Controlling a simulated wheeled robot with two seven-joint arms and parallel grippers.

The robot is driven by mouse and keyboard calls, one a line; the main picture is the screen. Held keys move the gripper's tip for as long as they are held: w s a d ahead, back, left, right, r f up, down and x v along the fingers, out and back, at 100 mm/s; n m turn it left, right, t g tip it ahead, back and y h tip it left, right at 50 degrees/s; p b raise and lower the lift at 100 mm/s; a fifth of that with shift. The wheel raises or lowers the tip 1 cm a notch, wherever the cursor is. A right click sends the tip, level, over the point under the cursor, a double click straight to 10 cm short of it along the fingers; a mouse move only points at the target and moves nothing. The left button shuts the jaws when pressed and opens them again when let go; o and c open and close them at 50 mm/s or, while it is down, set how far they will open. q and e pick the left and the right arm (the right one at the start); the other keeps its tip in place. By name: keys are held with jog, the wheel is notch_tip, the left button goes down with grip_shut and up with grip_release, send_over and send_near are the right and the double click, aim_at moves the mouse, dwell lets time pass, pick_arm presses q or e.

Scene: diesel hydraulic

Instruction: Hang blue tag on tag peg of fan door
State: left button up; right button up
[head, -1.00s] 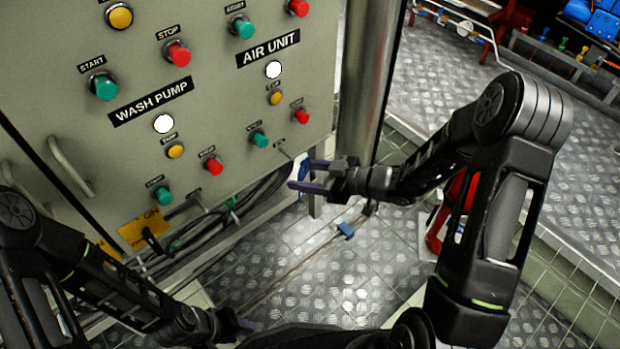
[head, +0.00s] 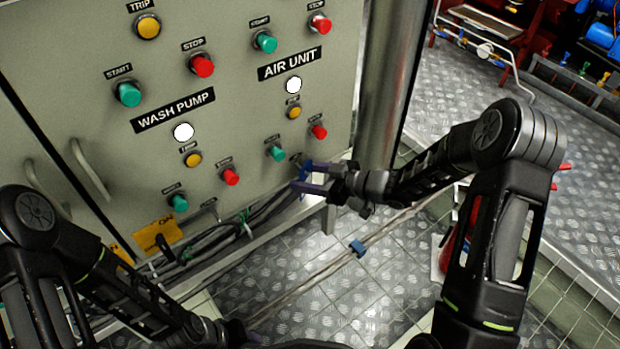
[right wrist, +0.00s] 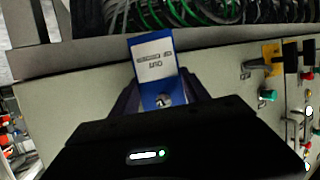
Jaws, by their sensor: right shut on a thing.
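The blue tag (right wrist: 150,62) has a white label with dark print. My right gripper (head: 314,178) is shut on it, and the tag (head: 301,180) is held upright at the lower right of the grey cabinet door. The tag peg (head: 297,160) is a small stub below the AIR UNIT buttons, at the tag's upper edge. In the right wrist view a round metallic spot (right wrist: 163,99) shows at the tag's hole end, between the fingers. I cannot tell whether the peg passes through the hole. My left gripper (head: 240,332) is low at the bottom edge, its fingers mostly hidden.
The cabinet door (head: 235,100) carries several coloured buttons. Cables (head: 215,242) run under the cabinet. A thick metal pipe (head: 385,90) stands just right of the cabinet, close to my right arm. The plated floor is open below.

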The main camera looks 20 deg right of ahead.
jog(key=shift+w+f, duration=0.1)
jog(key=shift+f, duration=0.4)
jog(key=shift+w+a, duration=0.1)
jog(key=shift+a, duration=0.1)
jog(key=o, duration=1)
jog(key=shift+r, duration=0.1)
jog(key=shift+o, duration=0.2)
jog(key=shift+d, duration=0.1)
jog(key=shift+s+d+p, duration=0.4)
jog(key=shift+d+p, duration=0.15)
jog(key=shift+p, duration=0.05)
jog(key=shift+p+v, duration=0.95)
jog(key=shift+v, duration=1.15)
jog(key=shift+s, duration=0.2)
